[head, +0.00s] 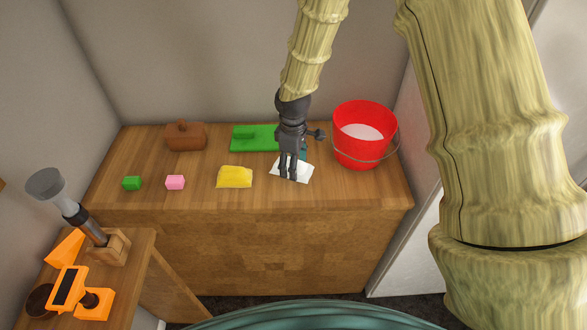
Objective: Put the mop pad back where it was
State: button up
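My gripper (288,178) points down over the counter, with its two dark fingers close together in front of a flat white piece (304,172). The white piece looks like the mop pad, but I cannot be sure of this. A small teal part shows behind the fingers at the white piece's back edge. The gripper hides the middle of the white piece, so I cannot tell whether the fingers touch or grip it. A flat green piece (264,131) with a raised green block on it lies just behind and to the left of the gripper.
A red bucket (364,151) with pale contents stands right of the gripper. A yellow piece (234,177), a pink block (175,182), a green block (132,183) and a brown lidded box (186,138) are to the left. The wooden counter (330,194) is clear along its front.

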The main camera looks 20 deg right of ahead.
jog(key=shift+f+p, duration=0.8)
jog(key=shift+f, duration=0.95)
jog(key=shift+f, duration=0.15)
jog(key=o, duration=0.9)
jog(key=shift+r, duration=0.25)
jog(key=shift+r+b, duration=1.85)
jog(key=shift+r, duration=4.05)
